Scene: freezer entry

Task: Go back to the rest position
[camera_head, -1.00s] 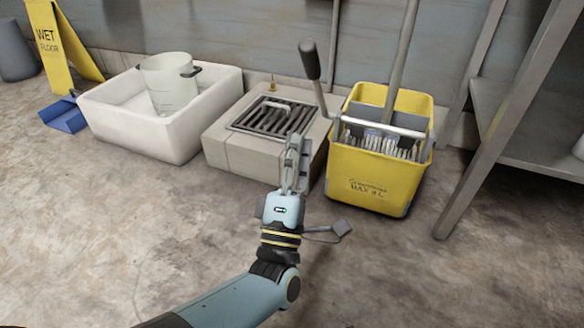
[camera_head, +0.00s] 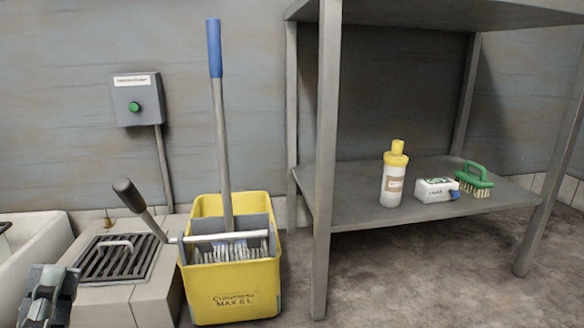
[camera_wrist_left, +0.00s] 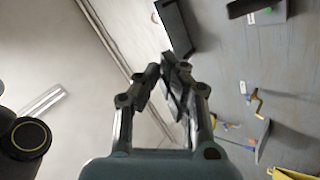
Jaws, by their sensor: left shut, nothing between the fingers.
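My left gripper (camera_head: 46,288) is at the lower left of the head view, in front of the white basin and the grated drain block. Its fingers are shut with nothing between them. In the left wrist view its two dark fingers (camera_wrist_left: 165,76) come together at the middle of the picture. My right gripper is in neither view.
A yellow mop bucket (camera_head: 235,292) with a blue-handled mop stands right of the drain block (camera_head: 110,303). The white basin (camera_head: 30,250) is at the left edge. A metal shelf (camera_head: 350,216) on the right holds a bottle (camera_head: 394,178), a small white box (camera_head: 433,190) and a green brush (camera_head: 474,178).

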